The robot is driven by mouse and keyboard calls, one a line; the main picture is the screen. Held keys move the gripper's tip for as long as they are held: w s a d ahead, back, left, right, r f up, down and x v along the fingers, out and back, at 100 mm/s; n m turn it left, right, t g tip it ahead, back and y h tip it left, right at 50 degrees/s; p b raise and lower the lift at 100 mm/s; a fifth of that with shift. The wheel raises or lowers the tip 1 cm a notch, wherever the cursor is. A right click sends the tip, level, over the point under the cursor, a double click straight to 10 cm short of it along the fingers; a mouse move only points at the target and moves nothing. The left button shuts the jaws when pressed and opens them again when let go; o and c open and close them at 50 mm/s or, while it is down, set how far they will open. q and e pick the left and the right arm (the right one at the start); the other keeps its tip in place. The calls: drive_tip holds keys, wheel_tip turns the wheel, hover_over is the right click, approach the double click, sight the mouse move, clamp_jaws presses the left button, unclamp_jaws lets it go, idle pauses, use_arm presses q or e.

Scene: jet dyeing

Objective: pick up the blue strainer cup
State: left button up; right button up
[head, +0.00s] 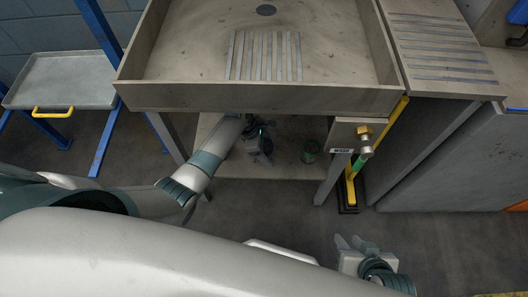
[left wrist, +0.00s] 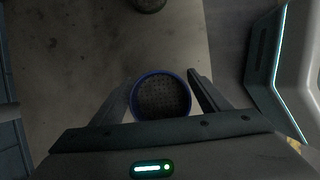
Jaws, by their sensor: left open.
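The blue strainer cup (left wrist: 160,98) has a blue rim and a dark mesh inside, seen from above in the left wrist view. My left gripper (left wrist: 160,82) is open, with one finger on each side of the cup. A narrow gap shows at the right finger; whether the left finger touches cannot be told. In the head view my left gripper (head: 262,146) is low over the shelf under the sink, and I cannot make out the blue cup there. My right gripper (head: 350,241) is at the lower right, empty, its fingertips apart.
A green-rimmed cup (head: 310,150) stands right of my left gripper on the shelf (head: 285,172). The sink basin (head: 200,97) overhangs the shelf. A brass valve (head: 364,133) and a yellow post (head: 351,190) are at the right. A grey tray cart (head: 60,82) stands left.

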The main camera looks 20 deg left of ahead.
sight(268, 144)
idle(0.3)
use_arm(q)
drive_tip(key=c, duration=1.1)
drive_tip(key=shift+c, duration=0.2)
